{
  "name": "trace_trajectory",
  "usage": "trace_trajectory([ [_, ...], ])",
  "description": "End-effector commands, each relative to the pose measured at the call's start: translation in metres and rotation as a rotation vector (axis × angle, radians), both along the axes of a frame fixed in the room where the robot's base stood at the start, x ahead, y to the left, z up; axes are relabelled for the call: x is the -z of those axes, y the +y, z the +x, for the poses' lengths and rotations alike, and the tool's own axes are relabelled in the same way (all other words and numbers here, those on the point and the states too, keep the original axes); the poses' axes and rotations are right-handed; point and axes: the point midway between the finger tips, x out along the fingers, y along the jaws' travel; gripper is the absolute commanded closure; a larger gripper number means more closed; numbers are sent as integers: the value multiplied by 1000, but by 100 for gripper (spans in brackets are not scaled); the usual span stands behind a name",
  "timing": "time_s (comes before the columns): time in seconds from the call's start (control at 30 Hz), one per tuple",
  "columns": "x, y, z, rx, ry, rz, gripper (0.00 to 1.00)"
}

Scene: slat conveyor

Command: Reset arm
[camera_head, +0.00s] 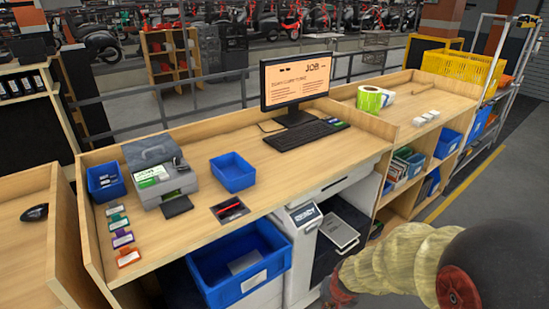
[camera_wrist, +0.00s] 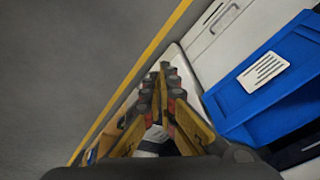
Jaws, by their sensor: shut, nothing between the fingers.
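My arm reaches in from the lower right of the head view, low in front of the workstation. My gripper (camera_head: 338,292) is only partly visible at the end of the arm, below the desk edge. In the wrist view, the two yellow and dark fingers of my gripper (camera_wrist: 163,72) meet at their tips. It is shut and empty. The fingers point down past the front of the workstation, apart from the desk top.
A wooden desk (camera_head: 200,228) carries a monitor (camera_head: 296,82), keyboard (camera_head: 306,134), printer (camera_head: 160,172) and blue trays (camera_head: 233,172). A large blue bin (camera_head: 240,262) sits below; a labelled blue bin (camera_wrist: 270,85) shows in the wrist view. Grey floor (camera_wrist: 70,60) is free.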

Motion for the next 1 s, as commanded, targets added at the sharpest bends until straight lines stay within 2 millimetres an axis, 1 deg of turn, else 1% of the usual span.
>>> trace_trajectory([
  [0.03, -33, -1, -16, -46, 22, -9, 100],
  [0.07, -49, -2, -28, -76, 43, -16, 100],
  [0.1, -69, -3, -43, -112, 65, -23, 100],
  [0.3, -162, -12, -114, -239, 113, -61, 100],
  [0.37, -187, -15, -131, -258, 101, -71, 100],
  [0.4, -203, -17, -141, -265, 87, -78, 100],
  [0.47, -227, -20, -153, -268, 53, -90, 100],
  [0.5, -242, -22, -159, -265, 20, -97, 100],
  [0.6, -278, -24, -164, -255, -82, -113, 100],
  [0.7, -306, -26, -167, -245, -165, -123, 100],
  [0.8, -325, -27, -168, -237, -215, -130, 100],
  [0.9, -331, -27, -169, -234, -230, -131, 100],
  [1.0, -331, -27, -169, -233, -229, -131, 100],
])
